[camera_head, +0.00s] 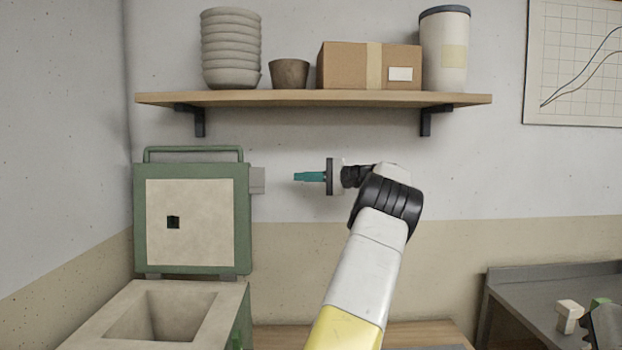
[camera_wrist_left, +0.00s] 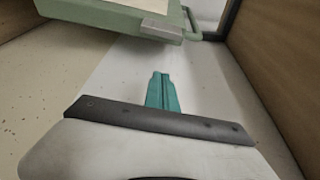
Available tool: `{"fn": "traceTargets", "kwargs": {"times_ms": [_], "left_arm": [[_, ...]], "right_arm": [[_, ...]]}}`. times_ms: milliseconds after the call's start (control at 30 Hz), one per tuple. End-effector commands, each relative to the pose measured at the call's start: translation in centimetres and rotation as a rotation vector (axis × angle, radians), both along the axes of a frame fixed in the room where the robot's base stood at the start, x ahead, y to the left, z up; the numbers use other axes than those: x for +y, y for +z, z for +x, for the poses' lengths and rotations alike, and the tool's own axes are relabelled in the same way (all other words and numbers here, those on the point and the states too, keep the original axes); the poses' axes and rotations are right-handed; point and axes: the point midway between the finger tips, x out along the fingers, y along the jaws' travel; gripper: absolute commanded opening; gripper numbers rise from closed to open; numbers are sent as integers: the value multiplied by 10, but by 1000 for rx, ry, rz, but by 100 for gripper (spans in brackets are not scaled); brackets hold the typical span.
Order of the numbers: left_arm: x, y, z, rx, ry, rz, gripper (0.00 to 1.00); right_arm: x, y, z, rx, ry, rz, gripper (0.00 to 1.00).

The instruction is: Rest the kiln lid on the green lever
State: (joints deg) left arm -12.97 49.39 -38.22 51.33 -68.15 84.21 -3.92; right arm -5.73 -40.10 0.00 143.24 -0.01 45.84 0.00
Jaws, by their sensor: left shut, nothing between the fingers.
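The kiln lid (camera_head: 191,268) is a green-framed slab with a pale inner face and a small dark square hole. It stands upright, open, at the back of the kiln (camera_head: 105,318). A green bar (camera_head: 243,322) at the kiln's right side may be the lever; most of it is cut off. My left gripper (camera_head: 296,176) is shut and empty, its teal fingers pointing left, apart from the grey tab (camera_head: 257,180) on the lid's right edge. In the left wrist view the shut fingers (camera_wrist_left: 161,78) point toward the green lid (camera_wrist_left: 105,14) and its grey tab (camera_wrist_left: 148,22).
A wooden shelf (camera_head: 310,99) above holds stacked bowls (camera_head: 231,48), a brown pot (camera_head: 289,73), a cardboard box (camera_head: 345,66) and a canister (camera_head: 444,50). A grey table (camera_head: 520,290) at lower right bears a pale block (camera_head: 569,316). Air between lid and gripper is free.

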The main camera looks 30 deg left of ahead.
Motion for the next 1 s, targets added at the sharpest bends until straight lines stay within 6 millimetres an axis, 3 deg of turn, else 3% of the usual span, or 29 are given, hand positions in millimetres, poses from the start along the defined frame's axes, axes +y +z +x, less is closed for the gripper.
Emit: {"fn": "traceTargets", "kwargs": {"times_ms": [167,533,633,1000], "left_arm": [[23,-1,-5,0,4,0,0],[102,-6,-20,-1,5,-1,0],[89,-2,-30,-2,0,-3,0],[78,1,-51,-1,0,-2,0]], "right_arm": [[0,0,0,0,0,0,0],[0,0,0,0,0,0,0],[0,0,0,0,0,0,0],[0,0,0,0,0,0,0]]}}
